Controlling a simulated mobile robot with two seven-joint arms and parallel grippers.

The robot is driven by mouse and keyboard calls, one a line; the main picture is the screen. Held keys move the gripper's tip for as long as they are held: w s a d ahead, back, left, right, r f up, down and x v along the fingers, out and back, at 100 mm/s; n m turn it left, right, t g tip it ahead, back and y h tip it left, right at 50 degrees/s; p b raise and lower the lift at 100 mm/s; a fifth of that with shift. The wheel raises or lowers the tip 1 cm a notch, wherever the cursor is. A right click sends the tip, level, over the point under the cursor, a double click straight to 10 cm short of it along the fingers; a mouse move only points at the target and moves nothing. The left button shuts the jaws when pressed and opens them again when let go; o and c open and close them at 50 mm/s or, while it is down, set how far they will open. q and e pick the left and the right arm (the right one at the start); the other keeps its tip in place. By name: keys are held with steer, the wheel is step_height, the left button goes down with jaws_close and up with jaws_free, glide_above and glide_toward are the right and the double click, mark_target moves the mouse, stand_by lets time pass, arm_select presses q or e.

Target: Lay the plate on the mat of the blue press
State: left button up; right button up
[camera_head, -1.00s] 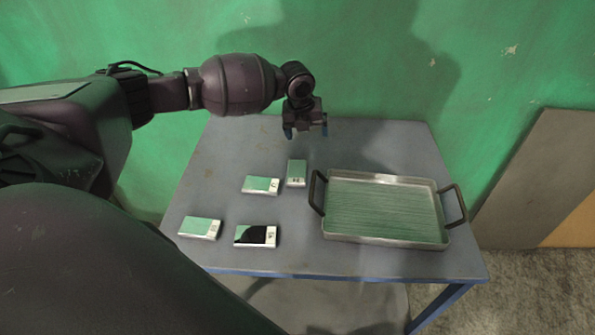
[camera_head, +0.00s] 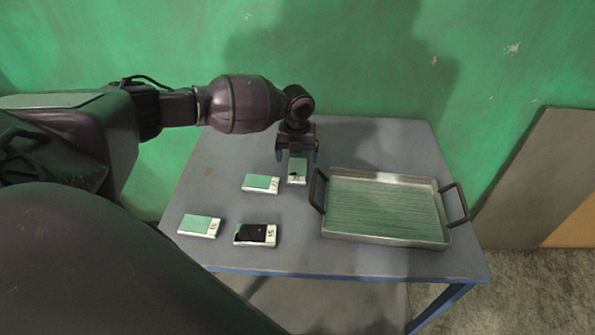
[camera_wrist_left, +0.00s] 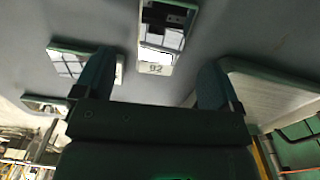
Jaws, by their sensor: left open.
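Several small flat plates with mirror-like faces and white labelled ends lie on the table. The back plate (camera_head: 297,178) is just below my left gripper (camera_head: 297,157), which is open and empty. In the left wrist view this plate (camera_wrist_left: 168,30) lies ahead, between the lines of the two open fingers (camera_wrist_left: 155,68); its label seems to read 92. The other plates are one to its left (camera_head: 261,184), one at front left (camera_head: 200,226) and one at front middle (camera_head: 255,234). No blue press or mat shows. My right gripper is not in view.
A metal tray (camera_head: 385,239) with two dark handles and a ribbed bottom stands on the right of the grey-blue table (camera_head: 330,262), close to the back plate. The left handle rises near my gripper. A green wall stands behind; a grey board (camera_head: 535,190) leans at right.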

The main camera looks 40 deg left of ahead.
mark_target(297, 169)
arm_select(q)
step_height(297, 169, down, 4)
steer(key=shift+s+d+r, duration=0.1)
steer(key=shift+d, duration=0.05)
steer(key=shift+f, duration=0.3)
steer(key=c, duration=1.5)
step_height(297, 169, up, 20)
steer(key=shift+r+p, duration=0.1)
steer(key=shift+p, duration=0.75)
steer(key=shift+c, duration=0.2)
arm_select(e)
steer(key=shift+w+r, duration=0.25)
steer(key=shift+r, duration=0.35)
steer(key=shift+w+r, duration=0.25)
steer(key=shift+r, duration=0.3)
